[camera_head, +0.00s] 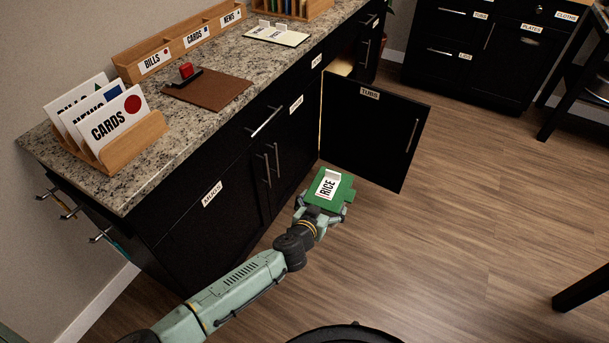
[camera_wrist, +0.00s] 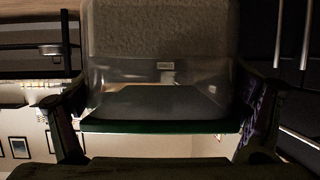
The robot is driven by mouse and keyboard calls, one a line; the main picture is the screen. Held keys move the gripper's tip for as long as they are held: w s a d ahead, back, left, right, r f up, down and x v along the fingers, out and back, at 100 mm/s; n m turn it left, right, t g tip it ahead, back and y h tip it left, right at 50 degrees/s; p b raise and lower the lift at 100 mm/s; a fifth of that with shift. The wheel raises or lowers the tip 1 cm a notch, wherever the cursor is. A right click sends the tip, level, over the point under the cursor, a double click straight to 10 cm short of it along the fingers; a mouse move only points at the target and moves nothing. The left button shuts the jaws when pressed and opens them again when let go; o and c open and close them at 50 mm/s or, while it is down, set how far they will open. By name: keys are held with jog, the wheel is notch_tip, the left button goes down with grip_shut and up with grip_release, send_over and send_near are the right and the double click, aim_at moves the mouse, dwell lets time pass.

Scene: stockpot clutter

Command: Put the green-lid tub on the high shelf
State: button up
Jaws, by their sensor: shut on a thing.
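The green-lid tub (camera_head: 330,189) is held at the end of my arm, low in front of the black counter cabinets. Its green lid faces the head camera and bears a white label reading RICE. My gripper (camera_head: 321,211) is shut on it. In the wrist view the tub's clear body (camera_wrist: 165,85) fills the middle, with the green lid edge (camera_wrist: 160,127) across below it, between my two fingers. An open cabinet door (camera_head: 372,130) labelled TUBS stands just beyond the tub. The inside of that cabinet is mostly hidden, and no high shelf can be made out.
More black cabinets (camera_head: 480,55) stand at the back. Black table legs (camera_head: 580,288) are at the right. The wooden floor (camera_head: 450,220) between is clear.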

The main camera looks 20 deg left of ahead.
jog(key=s+d+f, duration=0.2)
jog(key=d+f, duration=1.4)
jog(key=shift+f+n+y, duration=0.15)
jog(key=shift+n+y, duration=0.15)
jog(key=shift+y, duration=0.1)
jog(key=shift+a, duration=0.1)
